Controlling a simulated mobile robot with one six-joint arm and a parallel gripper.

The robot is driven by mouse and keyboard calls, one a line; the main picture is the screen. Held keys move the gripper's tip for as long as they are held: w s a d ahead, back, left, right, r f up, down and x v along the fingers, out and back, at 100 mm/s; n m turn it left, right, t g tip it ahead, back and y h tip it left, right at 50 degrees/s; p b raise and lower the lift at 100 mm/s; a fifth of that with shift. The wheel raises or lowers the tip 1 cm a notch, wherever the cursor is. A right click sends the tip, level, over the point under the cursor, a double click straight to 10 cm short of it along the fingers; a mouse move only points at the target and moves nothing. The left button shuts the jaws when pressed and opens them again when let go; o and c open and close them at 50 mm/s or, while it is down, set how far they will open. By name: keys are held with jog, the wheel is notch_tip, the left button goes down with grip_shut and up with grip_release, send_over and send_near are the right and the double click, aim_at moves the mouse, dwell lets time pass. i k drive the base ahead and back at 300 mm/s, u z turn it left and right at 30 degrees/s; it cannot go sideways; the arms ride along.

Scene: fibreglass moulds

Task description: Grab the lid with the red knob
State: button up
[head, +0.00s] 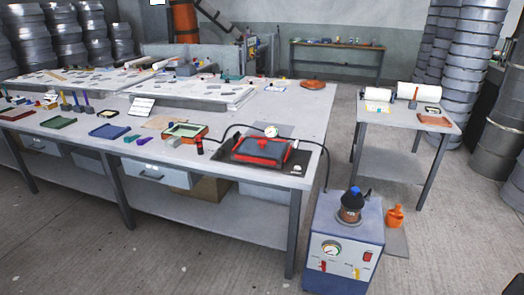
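I cannot pick out a lid with a clearly red knob. A flat, round red-brown lid-like piece (313,84) lies near the back right of the large table; any knob on it is too small to tell. A dark brown jar (351,206) with a blue top stands on the grey-blue cabinet (343,245) at the front right. A red tray-like mould with a dark cover (264,151) sits on a black mat near the table's right front corner. My gripper is not in view.
The large grey table (300,110) carries several moulds, cloths and small tools. A side table (400,117) at the right holds white rolls and a brown pad. An orange bottle (395,216) stands beside the cabinet. The floor at the front left is clear.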

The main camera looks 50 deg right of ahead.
aim_at(253, 146)
jog(key=z, duration=0.1)
jog(key=i, duration=1)
jog(key=u, duration=0.05)
